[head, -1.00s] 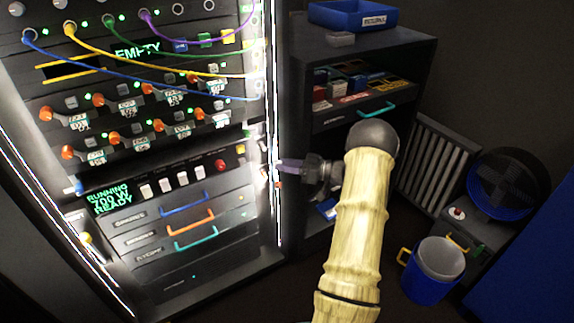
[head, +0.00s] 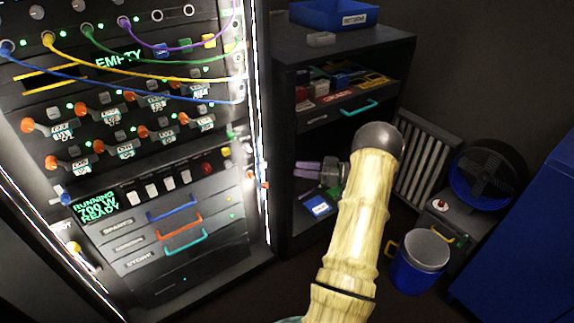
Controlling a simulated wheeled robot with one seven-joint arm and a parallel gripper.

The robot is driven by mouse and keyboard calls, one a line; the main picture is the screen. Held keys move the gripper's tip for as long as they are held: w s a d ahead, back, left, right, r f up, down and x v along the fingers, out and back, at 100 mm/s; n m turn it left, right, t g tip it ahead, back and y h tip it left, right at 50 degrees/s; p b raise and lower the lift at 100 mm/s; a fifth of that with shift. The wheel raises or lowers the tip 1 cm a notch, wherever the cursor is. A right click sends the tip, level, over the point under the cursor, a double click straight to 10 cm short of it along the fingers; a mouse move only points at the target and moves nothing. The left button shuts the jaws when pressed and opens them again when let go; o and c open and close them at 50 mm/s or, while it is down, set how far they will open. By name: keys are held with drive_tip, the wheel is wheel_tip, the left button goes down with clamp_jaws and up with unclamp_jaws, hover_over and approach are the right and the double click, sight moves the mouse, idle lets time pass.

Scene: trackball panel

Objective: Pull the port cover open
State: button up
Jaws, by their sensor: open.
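A tall lit equipment rack (head: 138,290) fills the left. On its lower left edge is a small light label that seems to read PORT (head: 64,224), with a yellow-orange knob (head: 74,248) just below it. I cannot clearly make out the port cover itself or tell whether it is shut. My gripper (head: 305,168), with purple-grey fingers, is open and empty. It points left in front of the dark cabinet, right of the rack and apart from it. My pale arm hides part of the cabinet.
The rack carries colored cables, orange levers and three drawers with blue, orange and teal handles (head: 185,239). The dark shelf cabinet (head: 340,55) has a blue bin (head: 335,14) on top. A blue bucket (head: 418,270), a fan (head: 488,175) and a radiator (head: 425,160) stand right.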

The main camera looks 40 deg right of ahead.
drive_tip(key=v, duration=0.7)
drive_tip(key=shift+s+d+p, duration=0.15)
drive_tip(key=shift+s+p, duration=0.05)
drive_tip(key=shift+p, duration=0.25)
drive_tip(key=shift+c, duration=0.4)
